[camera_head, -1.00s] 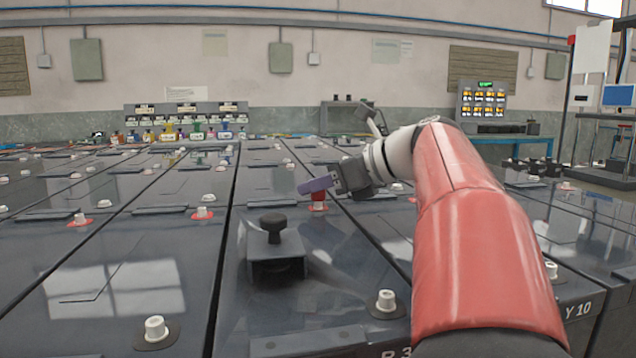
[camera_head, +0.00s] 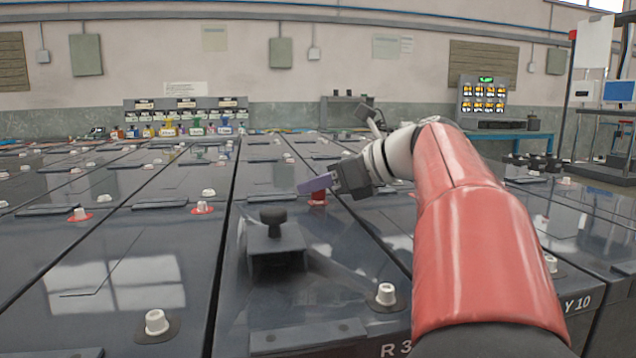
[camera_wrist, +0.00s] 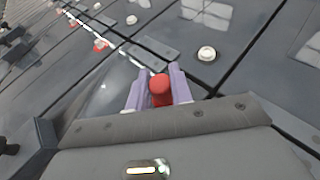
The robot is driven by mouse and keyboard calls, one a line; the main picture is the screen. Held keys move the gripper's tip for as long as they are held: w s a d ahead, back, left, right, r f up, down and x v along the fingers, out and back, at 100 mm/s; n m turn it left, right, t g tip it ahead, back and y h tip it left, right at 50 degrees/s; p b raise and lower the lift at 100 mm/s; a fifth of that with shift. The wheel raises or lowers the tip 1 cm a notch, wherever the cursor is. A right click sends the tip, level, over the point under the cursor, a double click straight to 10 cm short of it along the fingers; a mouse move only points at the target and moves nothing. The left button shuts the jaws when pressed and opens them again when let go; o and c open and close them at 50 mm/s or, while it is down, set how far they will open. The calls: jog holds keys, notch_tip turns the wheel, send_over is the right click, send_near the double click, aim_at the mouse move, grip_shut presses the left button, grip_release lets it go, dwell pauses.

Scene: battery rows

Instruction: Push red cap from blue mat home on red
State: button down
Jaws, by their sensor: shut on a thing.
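The red cap (camera_wrist: 160,90) sits between the two pale purple fingers of my gripper (camera_wrist: 158,88) in the wrist view. My gripper (camera_head: 316,184) also shows in the head view, shut on the cap. There the red cap (camera_head: 318,196) is just below the fingers, over the red ring around a terminal on the dark battery top. The fingers hide part of the cap. I cannot tell how far down on the terminal the cap sits. No blue mat can be made out.
A dark block with a round black knob (camera_head: 273,217) stands on the same battery, nearer and to the left. Bare white terminals (camera_head: 386,295) and (camera_head: 157,322) stand near the front. Other red-ringed terminals (camera_head: 202,208) are to the left. Small coloured bottles (camera_head: 197,127) stand far back.

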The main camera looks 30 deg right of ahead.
jog(key=shift+f, duration=0.35)
dwell(0.4)
jog(key=c, duration=0.7)
grip_release()
jog(key=shift+r, duration=0.1)
jog(key=shift+r+p, duration=1.1)
jog(key=shift+r, duration=2.3)
